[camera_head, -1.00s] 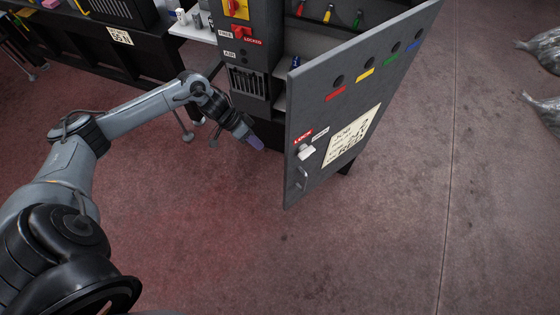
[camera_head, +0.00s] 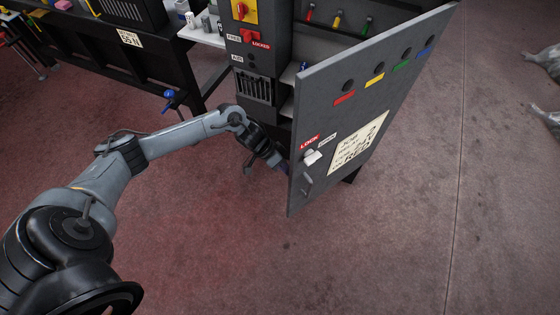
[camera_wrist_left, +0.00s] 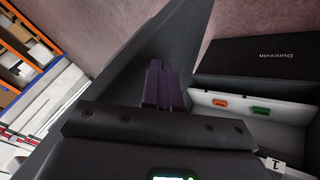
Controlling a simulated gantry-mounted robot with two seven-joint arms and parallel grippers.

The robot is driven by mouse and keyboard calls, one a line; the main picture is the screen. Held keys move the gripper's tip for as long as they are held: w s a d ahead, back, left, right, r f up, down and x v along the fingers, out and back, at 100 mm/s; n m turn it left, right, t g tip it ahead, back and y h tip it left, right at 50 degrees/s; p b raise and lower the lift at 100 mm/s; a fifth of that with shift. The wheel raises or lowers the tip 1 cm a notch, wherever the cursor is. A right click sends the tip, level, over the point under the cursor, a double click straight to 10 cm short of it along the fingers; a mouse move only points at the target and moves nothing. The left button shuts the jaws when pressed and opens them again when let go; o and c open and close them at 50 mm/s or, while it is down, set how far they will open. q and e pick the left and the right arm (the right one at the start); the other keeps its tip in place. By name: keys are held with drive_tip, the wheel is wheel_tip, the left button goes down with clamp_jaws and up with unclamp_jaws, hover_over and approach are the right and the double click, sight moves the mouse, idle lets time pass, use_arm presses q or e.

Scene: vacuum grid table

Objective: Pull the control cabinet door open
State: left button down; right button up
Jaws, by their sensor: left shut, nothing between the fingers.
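The grey control cabinet door (camera_head: 352,105) stands open at an angle in the head view. Its outer face carries a white latch knob (camera_head: 312,157), a small handle (camera_head: 307,185), a note and colour labels. My left gripper (camera_head: 283,168) is at the door's left free edge, on the inner side, its tip partly hidden by the door. In the left wrist view its purple fingers (camera_wrist_left: 161,88) are shut and empty, close against the door's dark inner face (camera_wrist_left: 155,45); whether they touch it I cannot tell. My right gripper does not show.
The cabinet's control column (camera_head: 256,50) stands left of the opening. In the wrist view, a black box (camera_wrist_left: 257,55) and a white panel with orange and green parts (camera_wrist_left: 235,106) are inside. A dark bench (camera_head: 110,50) stands behind left. The floor in front is clear.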

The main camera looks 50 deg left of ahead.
use_arm(q)
drive_tip(key=shift+d, duration=0.4)
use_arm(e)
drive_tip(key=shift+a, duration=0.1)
use_arm(q)
drive_tip(key=shift+s, duration=0.1)
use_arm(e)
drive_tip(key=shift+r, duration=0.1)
